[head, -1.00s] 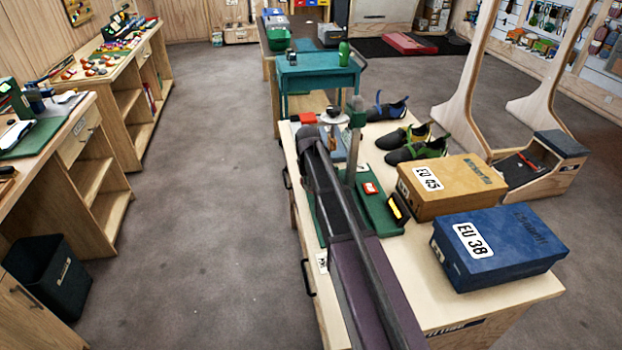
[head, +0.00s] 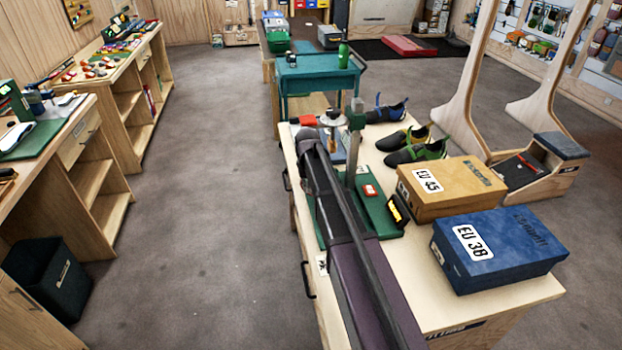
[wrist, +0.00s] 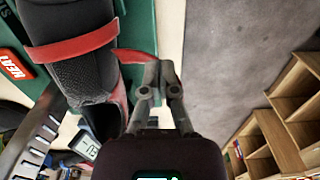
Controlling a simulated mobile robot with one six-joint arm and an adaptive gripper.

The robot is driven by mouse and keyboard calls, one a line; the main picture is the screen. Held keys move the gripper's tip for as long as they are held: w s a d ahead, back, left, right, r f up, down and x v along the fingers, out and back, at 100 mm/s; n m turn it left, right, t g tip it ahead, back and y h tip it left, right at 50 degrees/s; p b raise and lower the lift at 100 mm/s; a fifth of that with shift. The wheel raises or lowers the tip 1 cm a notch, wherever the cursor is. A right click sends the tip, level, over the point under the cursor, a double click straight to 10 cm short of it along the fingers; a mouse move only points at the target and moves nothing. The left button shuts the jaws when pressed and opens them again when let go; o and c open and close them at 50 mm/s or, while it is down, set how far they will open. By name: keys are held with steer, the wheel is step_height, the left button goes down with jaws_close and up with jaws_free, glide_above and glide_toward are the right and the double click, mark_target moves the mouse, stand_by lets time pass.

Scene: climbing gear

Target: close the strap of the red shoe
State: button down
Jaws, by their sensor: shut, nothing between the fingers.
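The shoe (wrist: 82,75) shows in the wrist view as a dark grey and black shape at the upper left. Its red strap (wrist: 75,46) crosses over it, and a thinner red piece (wrist: 132,56) runs from the shoe's right side towards my fingertips. I cannot tell whether the strap is fastened. My gripper (wrist: 157,82) is shut and empty, just right of the shoe, with its tips at or very near the end of that red piece; contact is unclear. In the head view my arm hides the shoe and gripper.
The shoe is over a green base (wrist: 140,30) with a red label. A small digital display (wrist: 88,147) is at lower left in the wrist view. On the workbench, a tan box (head: 450,188), a blue box (head: 497,247) and dark shoes (head: 415,150) stand right of my arm.

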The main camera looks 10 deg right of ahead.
steer(key=shift+d, duration=0.2)
stand_by(0.3)
steer(key=shift+d+r, duration=0.2)
steer(key=shift+d, duration=1.1)
steer(key=shift+d+r+p, duration=0.7)
steer(key=shift+d+p, duration=0.1)
steer(key=shift+d, duration=0.2)
steer(key=shift+d+r+p, duration=0.7)
steer(key=shift+d+p, duration=0.1)
steer(key=shift+d, duration=0.2)
steer(key=shift+d, duration=0.15)
steer(key=shift+d+r, duration=0.2)
steer(key=shift+d, duration=2.05)
steer(key=shift+r+p, duration=0.1)
steer(key=shift+p, duration=0.2)
